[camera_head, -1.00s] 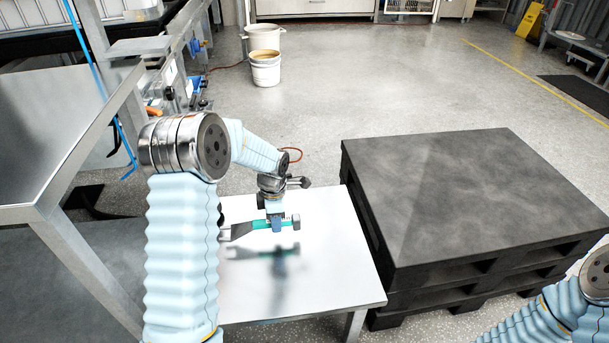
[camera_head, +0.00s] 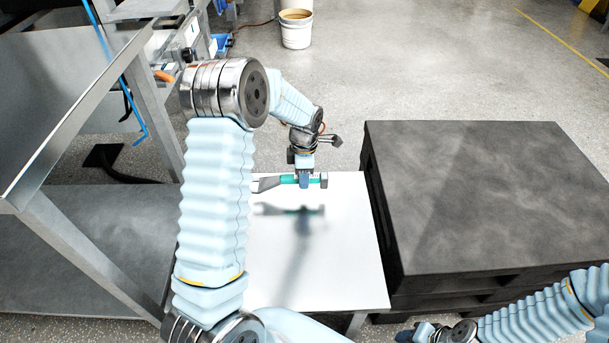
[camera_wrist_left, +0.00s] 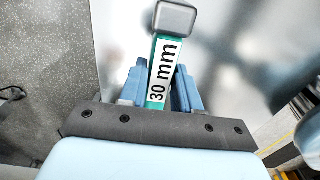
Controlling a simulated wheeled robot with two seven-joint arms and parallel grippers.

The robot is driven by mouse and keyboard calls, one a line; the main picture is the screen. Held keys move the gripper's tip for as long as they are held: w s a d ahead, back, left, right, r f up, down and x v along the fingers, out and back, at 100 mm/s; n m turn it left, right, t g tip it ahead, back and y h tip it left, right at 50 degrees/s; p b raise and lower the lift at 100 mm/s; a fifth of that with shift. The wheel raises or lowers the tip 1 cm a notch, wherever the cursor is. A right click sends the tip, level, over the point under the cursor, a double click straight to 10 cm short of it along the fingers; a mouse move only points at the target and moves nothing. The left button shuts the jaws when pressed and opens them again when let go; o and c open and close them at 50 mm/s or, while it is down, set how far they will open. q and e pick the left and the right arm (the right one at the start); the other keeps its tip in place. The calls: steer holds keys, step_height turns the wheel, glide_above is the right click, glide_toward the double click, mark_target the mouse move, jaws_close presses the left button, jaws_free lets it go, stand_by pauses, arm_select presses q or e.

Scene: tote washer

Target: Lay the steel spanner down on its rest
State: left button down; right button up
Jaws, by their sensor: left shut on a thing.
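The spanner (camera_head: 287,180) has a green grip, a grey block-like end at right and a flared grey end at left. My left gripper (camera_head: 304,182) is shut on the green grip and holds it roughly level above the white table (camera_head: 335,260), with a dark shadow below. In the left wrist view the spanner (camera_wrist_left: 163,72) sits between the blue fingers, its label reading "30 mm" and its grey end pointing away. I cannot make out a separate rest on the table. My right gripper (camera_head: 408,334) is low at the bottom edge, partly cut off, its fingers unclear.
A large black pallet-like platform (camera_head: 490,190) stands right of the white table. A grey metal bench frame (camera_head: 85,250) is at left, with a blue hose (camera_head: 130,100). A white bucket (camera_head: 296,32) stands on the floor behind. The white tabletop is clear.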

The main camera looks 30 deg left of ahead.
arm_select(q)
steer(key=shift+f, duration=0.1)
stand_by(0.5)
steer(key=shift+f+b, duration=0.95)
steer(key=shift+f, duration=0.2)
steer(key=shift+f+b, duration=0.7)
steer(key=shift+f, duration=0.4)
steer(key=shift+f, duration=0.15)
steer(key=shift+c, duration=0.8)
jaws_free()
